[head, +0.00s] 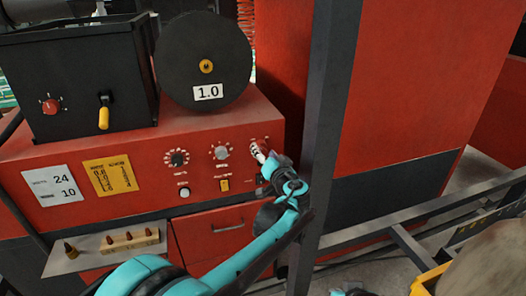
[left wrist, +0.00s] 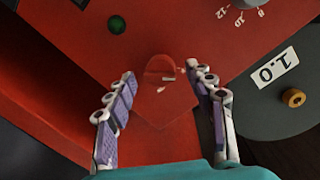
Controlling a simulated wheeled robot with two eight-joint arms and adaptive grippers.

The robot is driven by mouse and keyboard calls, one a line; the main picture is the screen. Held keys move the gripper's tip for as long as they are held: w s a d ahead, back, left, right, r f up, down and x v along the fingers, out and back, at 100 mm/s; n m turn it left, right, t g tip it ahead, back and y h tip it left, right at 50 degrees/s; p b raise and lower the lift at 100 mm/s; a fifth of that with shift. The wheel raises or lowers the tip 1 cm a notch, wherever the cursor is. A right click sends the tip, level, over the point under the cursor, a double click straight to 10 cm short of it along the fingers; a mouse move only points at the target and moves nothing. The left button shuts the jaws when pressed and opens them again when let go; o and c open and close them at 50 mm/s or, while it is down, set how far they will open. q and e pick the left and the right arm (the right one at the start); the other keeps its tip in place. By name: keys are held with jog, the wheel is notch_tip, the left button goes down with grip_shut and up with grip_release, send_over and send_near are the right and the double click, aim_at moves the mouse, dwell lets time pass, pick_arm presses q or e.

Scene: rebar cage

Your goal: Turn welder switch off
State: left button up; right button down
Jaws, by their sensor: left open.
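The red welder (head: 140,150) stands ahead with knobs and switches on its sloped front panel. My left gripper (head: 257,152) is at the right end of this panel. In the left wrist view the left gripper (left wrist: 166,80) is open, with one finger on each side of a small red switch (left wrist: 158,66). The switch has a rounded top and a pale mark. The fingers look apart from it. In the head view the gripper largely hides this spot, and I cannot tell the switch's position.
A black wire spool (head: 190,60) marked 1.0 sits above the panel, left of the gripper. A dark upright post (head: 325,150) stands close on the right of my left arm. Knobs (head: 176,158) and a yellow switch (head: 224,185) are left of the gripper.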

pick_arm(q)
jog(key=v, duration=1)
jog(key=shift+s, duration=0.25)
jog(key=s+a+f+n+g+b, duration=0.1)
jog(key=s+a+f+g+b, duration=0.2)
jog(key=s+a+f+b, duration=0.45)
jog(key=s+a+f+n+g+b, duration=0.1)
jog(key=s+a+f+g+b, duration=0.3)
jog(key=a+f, duration=0.7)
jog(key=s+a+f+g+h+b, duration=0.1)
jog(key=s+f+h+b, duration=0.1)
jog(key=s+f, duration=0.6)
jog(key=s+a+f+n+h+b, duration=0.1)
jog(key=s+a+f+h+b, duration=0.1)
jog(key=s+f+b, duration=0.3)
jog(key=s+f+h, duration=0.1)
jog(key=s+f, duration=0.2)
jog(key=f, duration=0.1)
jog(key=shift+s+g, duration=0.3)
jog(key=shift+g, duration=0.1)
